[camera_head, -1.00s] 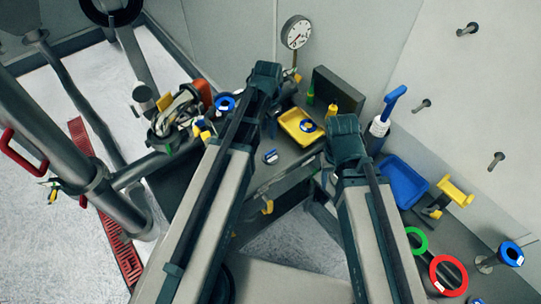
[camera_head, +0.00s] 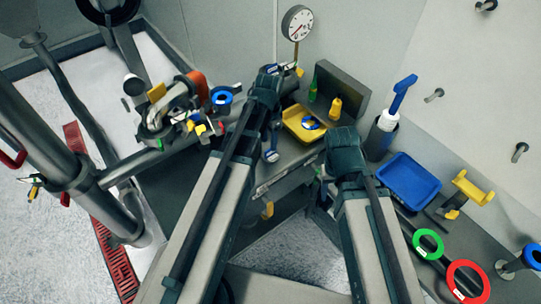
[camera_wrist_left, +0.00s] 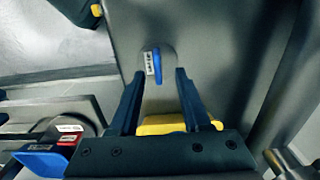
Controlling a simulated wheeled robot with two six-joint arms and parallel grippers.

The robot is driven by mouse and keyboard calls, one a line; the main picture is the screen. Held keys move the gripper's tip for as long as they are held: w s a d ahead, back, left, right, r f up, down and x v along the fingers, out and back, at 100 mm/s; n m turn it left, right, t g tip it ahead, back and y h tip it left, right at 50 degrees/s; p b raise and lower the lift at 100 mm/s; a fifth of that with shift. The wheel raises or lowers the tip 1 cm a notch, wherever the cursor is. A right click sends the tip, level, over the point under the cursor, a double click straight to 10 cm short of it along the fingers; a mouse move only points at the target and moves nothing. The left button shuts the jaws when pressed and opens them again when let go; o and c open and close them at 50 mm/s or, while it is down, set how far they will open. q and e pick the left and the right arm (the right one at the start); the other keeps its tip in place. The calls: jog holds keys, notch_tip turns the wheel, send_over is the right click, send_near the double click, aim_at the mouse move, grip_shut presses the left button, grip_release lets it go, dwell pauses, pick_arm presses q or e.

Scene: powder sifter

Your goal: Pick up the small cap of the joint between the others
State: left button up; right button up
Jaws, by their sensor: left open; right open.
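A small round grey cap with a blue raised grip and a white label lies on the grey bench (camera_wrist_left: 215,45). In the left wrist view the cap (camera_wrist_left: 155,65) sits just beyond and between the fingertips, apart from both. In the head view the cap (camera_head: 271,156) is beside the end of my left arm. My left gripper (camera_wrist_left: 155,80) is open and empty over the bench; it also shows in the head view (camera_head: 272,128), with its fingers partly hidden. My right gripper (camera_head: 325,178) is at the bench's front edge, right of the cap, its fingers mostly hidden.
A yellow tray (camera_head: 290,115) holding a blue and yellow round piece stands behind the cap. A blue tray (camera_head: 408,182) and green and red rings are at right. A cluttered joint assembly (camera_head: 180,115) stands left. A gauge (camera_head: 297,22) rises behind.

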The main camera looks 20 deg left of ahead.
aim_at(271, 153)
pick_arm(q)
jog(key=f+b, duration=0.4)
jog(key=f, duration=0.1)
jog(key=shift+d, duration=0.3)
jog(key=shift+r, duration=0.1)
grip_shut()
dwell(1.0)
